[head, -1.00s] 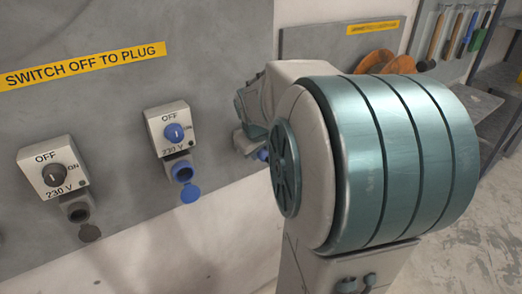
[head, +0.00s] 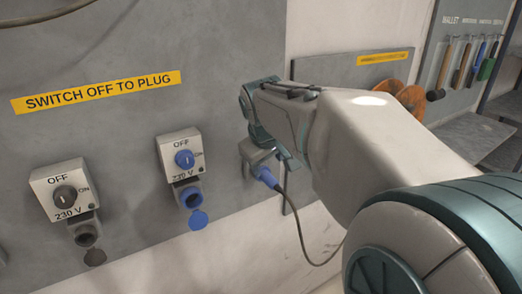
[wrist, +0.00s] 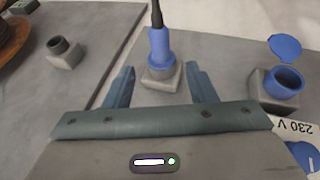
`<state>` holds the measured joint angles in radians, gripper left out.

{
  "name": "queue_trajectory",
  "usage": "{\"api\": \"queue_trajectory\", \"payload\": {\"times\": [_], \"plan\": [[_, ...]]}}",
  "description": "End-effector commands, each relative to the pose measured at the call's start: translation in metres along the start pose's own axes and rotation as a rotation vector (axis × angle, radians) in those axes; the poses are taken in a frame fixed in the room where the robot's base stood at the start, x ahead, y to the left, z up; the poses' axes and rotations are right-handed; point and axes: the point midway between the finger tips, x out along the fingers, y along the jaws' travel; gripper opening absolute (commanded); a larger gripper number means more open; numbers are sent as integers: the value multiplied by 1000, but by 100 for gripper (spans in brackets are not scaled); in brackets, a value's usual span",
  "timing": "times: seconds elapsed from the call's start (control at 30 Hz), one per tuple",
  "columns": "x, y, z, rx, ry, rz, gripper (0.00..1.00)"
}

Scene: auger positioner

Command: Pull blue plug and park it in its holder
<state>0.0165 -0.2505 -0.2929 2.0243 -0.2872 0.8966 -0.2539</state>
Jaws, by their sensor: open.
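The blue plug (head: 265,176) sits in a grey housing (head: 252,153) on the wall panel, with a dark cable hanging from it. In the wrist view the plug (wrist: 159,48) stands in its grey housing (wrist: 158,80), between and just beyond the fingers. My gripper (wrist: 160,69) is open, one finger on each side of the plug and housing, with nothing held. In the head view my arm hides the fingers. A short, empty grey socket-like holder (wrist: 62,50) shows on a separate panel at the wrist view's left.
A blue 230 V socket (head: 190,196) with its lid hanging open is left of the plug, under a blue switch (head: 184,158). A grey switch and socket (head: 66,192) are further left. An orange reel (head: 410,98) and hanging tools are at the right.

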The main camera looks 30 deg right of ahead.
Motion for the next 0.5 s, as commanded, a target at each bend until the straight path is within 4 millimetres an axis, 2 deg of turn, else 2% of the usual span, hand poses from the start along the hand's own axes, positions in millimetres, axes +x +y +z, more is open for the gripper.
{"api": "queue_trajectory", "payload": {"times": [0.03,0.2,0.33,0.5], "plan": [[-12,0,-1,0,5,1,51],[-38,0,-1,0,4,1,51],[-47,0,-1,1,2,1,51],[-50,0,0,0,-1,0,51]]}}
